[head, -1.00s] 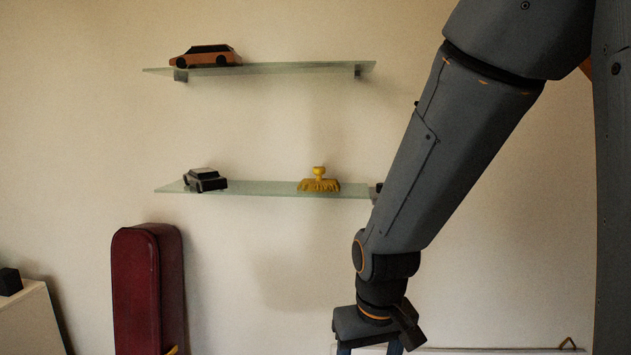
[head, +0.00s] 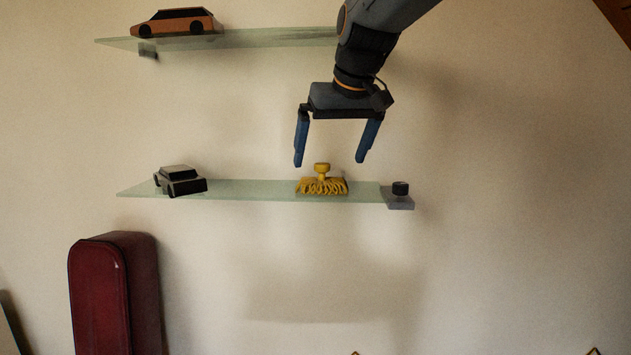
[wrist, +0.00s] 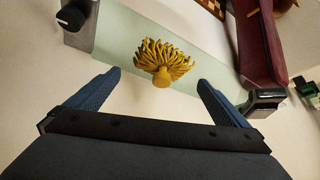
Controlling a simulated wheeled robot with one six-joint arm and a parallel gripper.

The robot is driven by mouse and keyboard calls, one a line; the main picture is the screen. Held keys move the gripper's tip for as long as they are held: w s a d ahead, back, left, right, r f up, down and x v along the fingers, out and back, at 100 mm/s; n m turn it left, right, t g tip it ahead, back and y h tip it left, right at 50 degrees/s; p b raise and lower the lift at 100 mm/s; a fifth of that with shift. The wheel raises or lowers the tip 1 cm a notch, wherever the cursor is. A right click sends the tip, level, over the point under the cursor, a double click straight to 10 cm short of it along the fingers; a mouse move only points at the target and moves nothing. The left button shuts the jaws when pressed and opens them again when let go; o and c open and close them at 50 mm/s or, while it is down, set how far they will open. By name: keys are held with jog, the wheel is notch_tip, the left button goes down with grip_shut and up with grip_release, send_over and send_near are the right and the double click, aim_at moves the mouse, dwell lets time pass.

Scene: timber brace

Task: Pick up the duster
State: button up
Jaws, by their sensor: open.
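The yellow duster (head: 322,183) lies on the lower glass shelf (head: 243,190), toward its right end, with its short knob handle pointing up. In the wrist view the duster (wrist: 163,62) shows its stringy fringe and round knob, beyond and roughly between the fingertips. My gripper (head: 330,160) is open and empty above the duster, with its two blue fingers pointing down, one on each side of the knob in the head view. The fingers (wrist: 158,80) are apart from the duster in the wrist view.
A silver-and-black toy car (head: 181,181) stands at the shelf's left part. A dark knob on a grey block (head: 400,195) is at its right end. The upper glass shelf (head: 270,38) holds an orange toy car (head: 175,22). A dark red case (head: 112,290) stands below left.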

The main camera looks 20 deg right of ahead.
aim_at(326, 164)
jog(key=p+x, duration=0.2)
jog(key=x, duration=0.5)
jog(key=shift+w+a, duration=0.15)
jog(key=shift+w, duration=0.1)
jog(key=c, duration=1.1)
jog(key=shift+r+p, duration=0.2)
jog(key=shift+p, duration=0.1)
